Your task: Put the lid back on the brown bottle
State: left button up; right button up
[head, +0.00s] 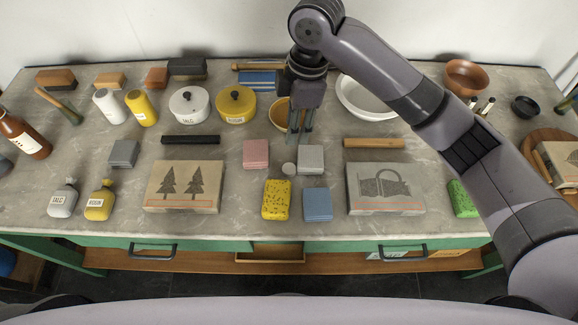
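The brown bottle (19,134) with a pale label is at the far left edge of the head view. Its top meets the picture edge, so I cannot tell whether it is capped. My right gripper (299,136) points down over the middle of the bench, beside a small orange-brown bowl (278,119). Its fingers look apart, with nothing visible between them. It is far to the right of the bottle. My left gripper is not in view.
Talc and rosin pots (189,106), shakers and small bottles (99,203) stand on the left. A white basin (366,99) is behind my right arm. Bare bench shows between items.

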jog(key=p, duration=0.2)
send_over(289, 168)
notch_tip(289, 168, down, 10)
jog(key=shift+s+d+r, duration=0.1)
jog(key=shift+f, duration=0.45)
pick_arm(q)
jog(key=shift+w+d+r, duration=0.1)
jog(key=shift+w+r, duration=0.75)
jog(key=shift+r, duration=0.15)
pick_arm(e)
notch_tip(289, 168, down, 4)
jog(key=shift+d+p, duration=0.1)
jog(key=shift+p, duration=0.55)
jog(key=shift+f, duration=0.6)
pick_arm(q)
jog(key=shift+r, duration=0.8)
pick_arm(e)
jog(key=shift+c, duration=0.2)
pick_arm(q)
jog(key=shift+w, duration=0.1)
pick_arm(e)
jog(key=c, duration=0.3)
